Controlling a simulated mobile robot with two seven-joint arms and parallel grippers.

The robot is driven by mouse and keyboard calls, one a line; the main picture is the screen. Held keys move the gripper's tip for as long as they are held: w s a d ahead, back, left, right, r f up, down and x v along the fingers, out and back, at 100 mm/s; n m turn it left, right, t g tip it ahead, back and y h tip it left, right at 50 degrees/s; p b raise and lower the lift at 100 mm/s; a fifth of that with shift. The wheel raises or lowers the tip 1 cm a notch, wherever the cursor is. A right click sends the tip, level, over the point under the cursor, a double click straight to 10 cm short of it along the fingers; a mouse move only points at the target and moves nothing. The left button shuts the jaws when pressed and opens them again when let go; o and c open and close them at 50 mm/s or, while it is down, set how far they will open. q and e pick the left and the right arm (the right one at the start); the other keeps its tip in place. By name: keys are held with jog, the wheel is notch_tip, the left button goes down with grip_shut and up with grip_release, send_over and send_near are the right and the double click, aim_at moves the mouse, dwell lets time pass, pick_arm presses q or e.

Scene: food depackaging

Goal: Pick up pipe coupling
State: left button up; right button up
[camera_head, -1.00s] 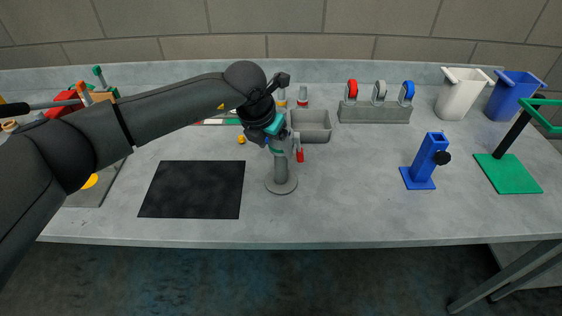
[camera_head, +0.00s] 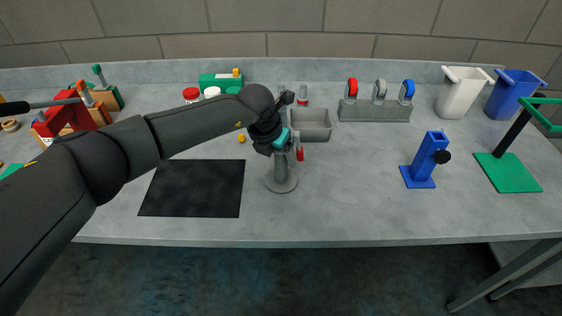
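My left gripper (camera_head: 283,146) is at the middle of the bench, at the top of a grey post on a round base (camera_head: 282,185). My own wrist covers its fingers, so I cannot tell whether they are open or shut. I cannot pick out the pipe coupling for certain; a small orange-yellow piece (camera_head: 241,138) lies on the bench left of the gripper. A small red piece (camera_head: 300,154) shows just right of the gripper. My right gripper is not in view.
A black mat (camera_head: 192,188) lies at front left. Behind the gripper are a grey tray (camera_head: 312,134) and a rack with red, grey and blue rings (camera_head: 374,113). A blue stand (camera_head: 419,181) and a green-based stand (camera_head: 508,186) are at right. The bench between post and blue stand is clear.

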pick_arm(q)
grip_shut()
dwell(0.3)
jog(key=shift+r, duration=0.2)
